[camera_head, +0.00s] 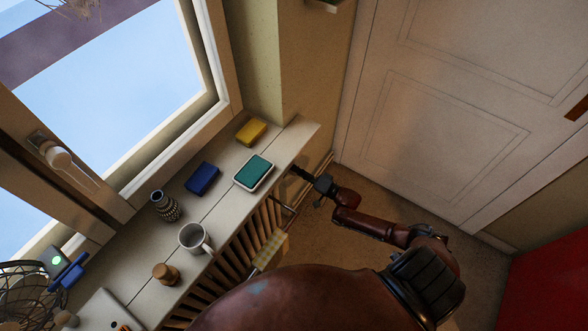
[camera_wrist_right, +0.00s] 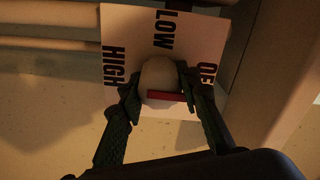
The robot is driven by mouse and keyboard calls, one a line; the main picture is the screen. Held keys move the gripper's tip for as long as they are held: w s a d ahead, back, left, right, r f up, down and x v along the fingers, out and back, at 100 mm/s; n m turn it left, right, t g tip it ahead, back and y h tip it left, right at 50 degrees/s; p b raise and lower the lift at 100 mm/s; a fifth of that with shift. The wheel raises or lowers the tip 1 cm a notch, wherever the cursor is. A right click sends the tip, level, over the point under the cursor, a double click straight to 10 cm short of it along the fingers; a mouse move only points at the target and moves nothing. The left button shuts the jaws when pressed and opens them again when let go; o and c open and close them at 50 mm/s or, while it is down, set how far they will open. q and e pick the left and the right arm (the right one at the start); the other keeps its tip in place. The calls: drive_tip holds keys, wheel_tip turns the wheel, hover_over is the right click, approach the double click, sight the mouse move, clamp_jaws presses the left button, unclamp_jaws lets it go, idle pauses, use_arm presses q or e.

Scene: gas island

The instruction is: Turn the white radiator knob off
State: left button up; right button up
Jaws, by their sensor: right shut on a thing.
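The white radiator knob (camera_wrist_right: 160,76) is round and carries a red bar (camera_wrist_right: 168,96) that lies roughly level across its lower part in the wrist view. Behind it is a pale card (camera_wrist_right: 130,25) marked HIGH at left, LOW at top and, partly hidden by a finger, OF at right. My right gripper (camera_wrist_right: 157,84) is shut on the knob, one finger on each side. In the head view my right gripper (camera_head: 304,175) reaches low beside the slatted radiator cover (camera_head: 232,258); the knob is hidden there. My left gripper is not in view.
The sill (camera_head: 222,212) above holds a mug (camera_head: 193,238), a patterned vase (camera_head: 165,206) and blue, teal and yellow boxes. A checked cloth (camera_head: 269,250) hangs on the cover's front. A white door (camera_head: 440,110) stands beyond; the floor (camera_head: 385,215) before it looks clear.

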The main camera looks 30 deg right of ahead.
idle(0.3)
drive_tip(key=o, duration=1.2)
drive_tip(key=shift+c, duration=0.2)
drive_tip(key=shift+s+d, duration=0.1)
drive_tip(key=v, duration=1.1)
drive_tip(key=shift+s+d, duration=0.15)
drive_tip(key=shift+s, duration=0.2)
drive_tip(key=shift+f, duration=0.1)
